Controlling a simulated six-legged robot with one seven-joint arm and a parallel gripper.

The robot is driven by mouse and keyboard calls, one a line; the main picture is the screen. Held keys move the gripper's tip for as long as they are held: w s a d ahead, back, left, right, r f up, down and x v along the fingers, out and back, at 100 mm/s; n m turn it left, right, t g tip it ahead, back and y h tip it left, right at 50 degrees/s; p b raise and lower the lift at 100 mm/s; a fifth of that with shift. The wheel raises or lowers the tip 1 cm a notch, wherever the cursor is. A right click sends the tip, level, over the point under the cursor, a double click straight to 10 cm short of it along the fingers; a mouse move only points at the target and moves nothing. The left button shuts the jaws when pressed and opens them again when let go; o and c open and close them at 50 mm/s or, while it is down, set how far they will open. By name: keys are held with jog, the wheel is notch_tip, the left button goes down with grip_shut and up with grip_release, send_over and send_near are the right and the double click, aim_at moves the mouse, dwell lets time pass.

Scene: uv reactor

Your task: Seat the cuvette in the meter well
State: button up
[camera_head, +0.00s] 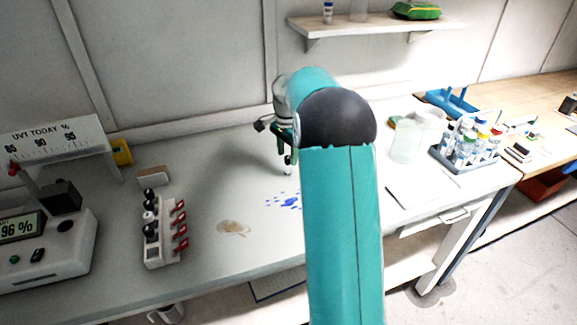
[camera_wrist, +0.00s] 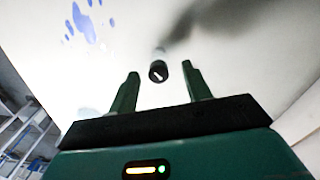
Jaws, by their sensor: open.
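My gripper (camera_head: 284,148) is over the middle of the bench, pointing down. In the wrist view, its two fingers (camera_wrist: 161,80) are apart, with a small dark-capped piece, apparently the cuvette (camera_wrist: 158,71), showing between their tips. It also shows in the head view as a small pale piece with a dark top (camera_head: 288,168), apparently upright on the bench below the gripper. No finger visibly touches it. The white meter (camera_head: 50,250) stands at the far left, with a display reading 96 % and a black block (camera_head: 62,197) on top.
A white rack (camera_head: 160,230) with black-capped pieces and red tabs stands right of the meter. Blue spots (camera_head: 290,202) and a brown stain (camera_head: 234,228) mark the bench. A clear beaker (camera_head: 407,140) and a bottle rack (camera_head: 466,145) stand right. A shelf (camera_head: 375,24) hangs above.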

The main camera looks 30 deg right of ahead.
aim_at(289, 157)
jog(key=shift+d+f, duration=0.1)
jog(key=shift+f, duration=2.4)
grip_shut()
jog(key=shift+r, duration=0.1)
jog(key=shift+r, duration=0.5)
notch_tip(289, 157, up, 2)
jog(key=shift+s+r, duration=0.1)
jog(key=shift+r, duration=0.1)
jog(key=s+a+r, duration=0.9)
jog(key=s, duration=0.1)
jog(key=shift+s+r, duration=0.25)
jog(key=shift+s, duration=0.05)
